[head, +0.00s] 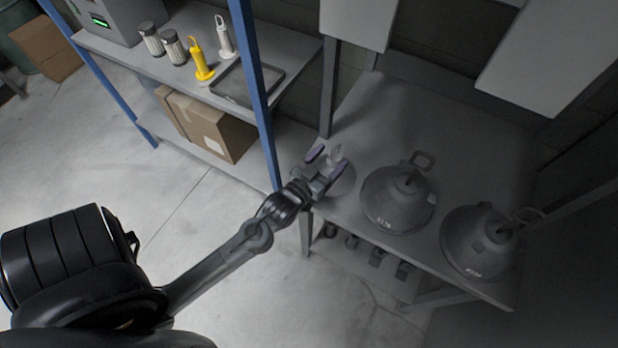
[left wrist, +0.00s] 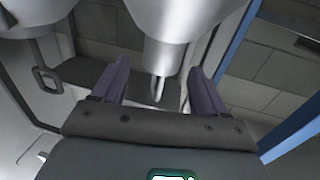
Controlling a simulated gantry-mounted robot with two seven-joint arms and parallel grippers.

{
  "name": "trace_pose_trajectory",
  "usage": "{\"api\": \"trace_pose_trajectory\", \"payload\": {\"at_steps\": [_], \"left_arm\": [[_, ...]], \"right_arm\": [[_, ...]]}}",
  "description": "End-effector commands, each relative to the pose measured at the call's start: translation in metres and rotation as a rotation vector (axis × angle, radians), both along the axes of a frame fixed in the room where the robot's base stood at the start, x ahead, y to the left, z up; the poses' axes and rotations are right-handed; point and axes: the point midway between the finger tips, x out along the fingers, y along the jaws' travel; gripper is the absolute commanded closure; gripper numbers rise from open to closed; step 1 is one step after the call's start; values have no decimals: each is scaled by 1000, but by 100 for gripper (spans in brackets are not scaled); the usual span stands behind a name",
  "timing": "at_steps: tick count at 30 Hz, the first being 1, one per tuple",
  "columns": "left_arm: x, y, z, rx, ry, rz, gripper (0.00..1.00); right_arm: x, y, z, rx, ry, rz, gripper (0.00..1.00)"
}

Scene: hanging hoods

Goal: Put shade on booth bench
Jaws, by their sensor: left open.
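My left gripper (head: 326,162) is open at the left front part of the grey booth bench (head: 412,112). A grey shade (head: 345,184) is just below it, partly hidden by the gripper. In the left wrist view, this shade (left wrist: 183,25) has its narrowing neck and thin loop between my two spread fingers (left wrist: 158,92), with gaps on both sides. A second grey shade (head: 392,208) with a square loop on top stands on the bench to the right. A third, similar shade (head: 472,250) stands farther right near the front edge. My right gripper is not in view.
A blue-posted shelf (head: 254,75) stands left of the bench, bearing a yellow hook-topped item (head: 200,60), a white one (head: 224,38) and a dark tray (head: 243,84). Pale panels (head: 545,55) hang above the bench. The bench's back part is clear.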

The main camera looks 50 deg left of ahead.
Motion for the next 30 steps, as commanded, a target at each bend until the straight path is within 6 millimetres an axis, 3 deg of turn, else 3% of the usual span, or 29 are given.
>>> {"api": "trace_pose_trajectory", "payload": {"at_steps": [6, 15, 23, 30], "left_arm": [[-43, -8, 0, 0, 2, 1, 27], [-83, -16, 1, 0, 0, 0, 27], [-89, -27, -6, -20, 92, -26, 27], [-93, -61, -34, -64, 449, -125, 27]], "right_arm": [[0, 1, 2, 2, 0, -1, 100], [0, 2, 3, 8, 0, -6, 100], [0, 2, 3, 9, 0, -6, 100], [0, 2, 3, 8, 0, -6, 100]]}}
